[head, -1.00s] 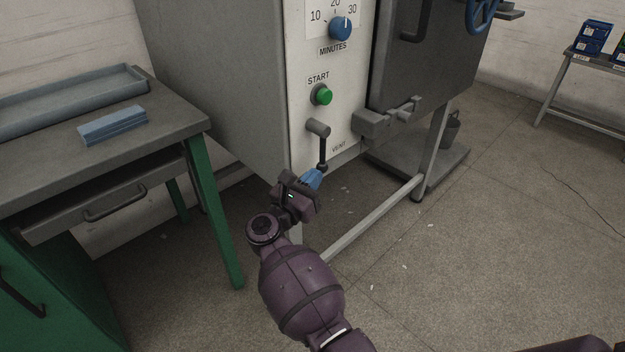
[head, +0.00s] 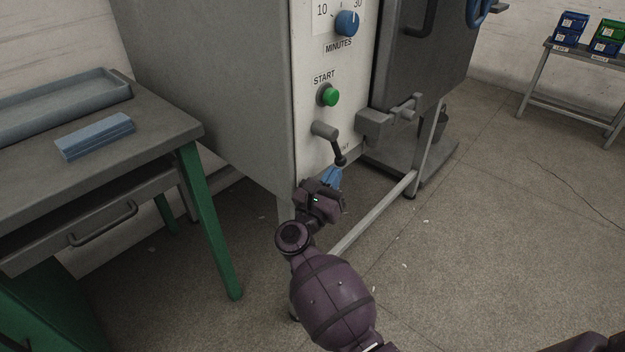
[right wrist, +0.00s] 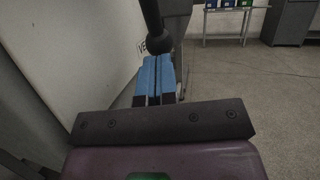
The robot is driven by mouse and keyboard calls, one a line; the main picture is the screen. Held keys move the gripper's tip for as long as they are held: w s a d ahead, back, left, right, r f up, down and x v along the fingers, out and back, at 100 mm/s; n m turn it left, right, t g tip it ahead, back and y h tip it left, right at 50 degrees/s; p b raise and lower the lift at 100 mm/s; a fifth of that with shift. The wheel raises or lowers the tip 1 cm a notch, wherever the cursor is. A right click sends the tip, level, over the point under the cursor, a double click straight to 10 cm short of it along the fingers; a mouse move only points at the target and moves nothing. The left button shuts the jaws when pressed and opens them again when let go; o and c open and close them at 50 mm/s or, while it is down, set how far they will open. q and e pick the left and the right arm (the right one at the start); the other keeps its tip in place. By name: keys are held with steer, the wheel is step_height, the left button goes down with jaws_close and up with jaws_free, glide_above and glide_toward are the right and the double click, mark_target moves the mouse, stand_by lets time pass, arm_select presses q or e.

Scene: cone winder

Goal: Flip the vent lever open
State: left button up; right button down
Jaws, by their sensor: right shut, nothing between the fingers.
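The vent lever (head: 338,150) is a dark rod with a ball end on a grey pivot, low on the machine's pale front panel. It hangs down, tilted with its ball end toward the right. My right gripper (head: 333,175) has blue fingers, shut and empty, just below and beside the ball end. In the right wrist view the lever's ball (right wrist: 159,47) is at the tips of the blue fingers (right wrist: 155,75); I cannot tell if they touch. The VENT label is partly hidden behind the lever and gripper. My left gripper is not in view.
Above the lever are a green start button (head: 328,95) and a blue minutes knob (head: 347,23). A grey door latch (head: 385,121) juts out to the right. A workbench (head: 160,125) with a blue block (head: 95,137) stands left. Floor at right is clear.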

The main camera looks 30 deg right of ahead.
arm_select(q)
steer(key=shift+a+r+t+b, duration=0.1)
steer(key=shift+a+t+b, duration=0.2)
steer(key=shift+b, duration=0.3)
arm_select(e)
steer(key=w+d+r+h, duration=0.1)
steer(key=w+d+r, duration=0.2)
steer(key=d+r, duration=0.3)
steer(key=d, duration=0.2)
steer(key=shift+d+n+t, duration=0.3)
steer(key=shift+t, duration=0.1)
steer(key=shift+r, duration=0.1)
